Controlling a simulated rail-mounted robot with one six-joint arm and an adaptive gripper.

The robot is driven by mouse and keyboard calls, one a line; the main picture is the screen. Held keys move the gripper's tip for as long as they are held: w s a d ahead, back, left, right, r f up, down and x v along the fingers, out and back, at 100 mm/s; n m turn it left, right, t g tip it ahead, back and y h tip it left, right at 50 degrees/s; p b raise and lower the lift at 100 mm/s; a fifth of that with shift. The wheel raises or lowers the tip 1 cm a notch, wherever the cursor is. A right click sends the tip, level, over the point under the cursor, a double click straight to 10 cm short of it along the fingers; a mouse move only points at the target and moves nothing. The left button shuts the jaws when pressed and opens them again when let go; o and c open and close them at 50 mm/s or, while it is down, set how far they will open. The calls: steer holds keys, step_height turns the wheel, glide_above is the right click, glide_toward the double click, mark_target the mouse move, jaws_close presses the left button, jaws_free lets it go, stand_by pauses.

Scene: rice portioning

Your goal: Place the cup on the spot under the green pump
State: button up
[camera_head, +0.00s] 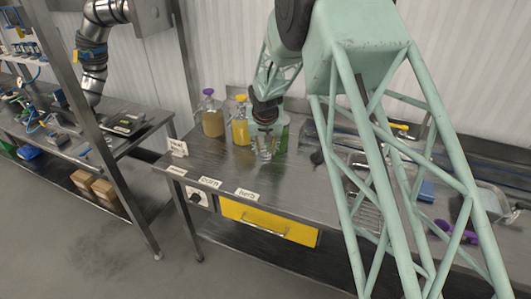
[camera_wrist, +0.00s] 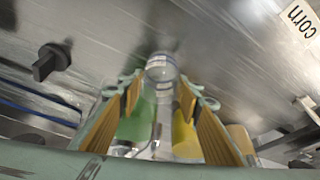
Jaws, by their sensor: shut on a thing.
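My gripper (camera_head: 266,136) is over the steel bench, in front of the green bottle (camera_head: 283,136), which it partly hides. It is shut on a clear cup (camera_head: 265,153). In the wrist view the cup (camera_wrist: 160,74) sits between the two orange-padded fingers of my gripper (camera_wrist: 160,95). There the green bottle (camera_wrist: 134,128) shows behind the left finger. The green pump's top is hidden behind my gripper in the head view. I cannot tell whether the cup touches the bench.
A yellow bottle (camera_head: 240,128) and a purple-capped bottle (camera_head: 212,120) stand left of my gripper. Label cards, one reading corn (camera_head: 210,182), line the bench's front edge above a yellow drawer (camera_head: 268,222). Trays and tools lie on the right.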

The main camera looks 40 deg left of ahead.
steer(key=shift+f, duration=0.95)
steer(key=shift+f, duration=0.15)
steer(key=o, duration=0.8)
steer(key=shift+r, duration=0.3)
steer(key=shift+v, duration=5.85)
steer(key=shift+s, duration=0.1)
